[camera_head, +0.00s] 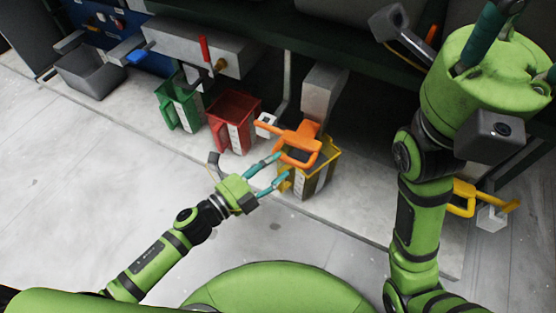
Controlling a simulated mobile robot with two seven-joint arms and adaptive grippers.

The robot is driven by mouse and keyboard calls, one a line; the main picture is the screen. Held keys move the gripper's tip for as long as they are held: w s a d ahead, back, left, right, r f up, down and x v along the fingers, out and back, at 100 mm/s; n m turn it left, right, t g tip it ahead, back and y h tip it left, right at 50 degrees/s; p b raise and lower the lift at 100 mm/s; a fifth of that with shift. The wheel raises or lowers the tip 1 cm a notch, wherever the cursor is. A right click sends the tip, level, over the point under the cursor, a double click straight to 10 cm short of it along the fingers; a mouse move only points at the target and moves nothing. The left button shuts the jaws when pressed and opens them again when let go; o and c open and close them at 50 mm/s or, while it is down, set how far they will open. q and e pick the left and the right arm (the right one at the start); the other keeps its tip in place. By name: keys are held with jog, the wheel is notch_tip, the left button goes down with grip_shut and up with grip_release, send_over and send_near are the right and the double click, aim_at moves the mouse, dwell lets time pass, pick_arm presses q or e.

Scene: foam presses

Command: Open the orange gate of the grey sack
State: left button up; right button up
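An orange handle-shaped part (303,137), which looks like the gate, sticks out over a yellow bin (327,172). A grey block (322,92) is just behind it. A large grey body (350,8), perhaps the sack, is cut off by the top edge. My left gripper (281,168) is open, with its two teal fingers pointing at the orange part from the lower left. The fingers are close to it; I cannot tell whether they touch it. My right gripper (525,38) is raised at the upper right, its teal fingers apart and partly out of frame.
A red bin (233,122) and a green bin (180,103) stand left of the yellow bin. A grey tub (90,73) is at far left. A yellow handle (462,198) shows behind my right arm. The pale floor in front is clear.

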pick_arm(q)
jog(key=v, duration=0.4)
jog(key=shift+f, duration=0.4)
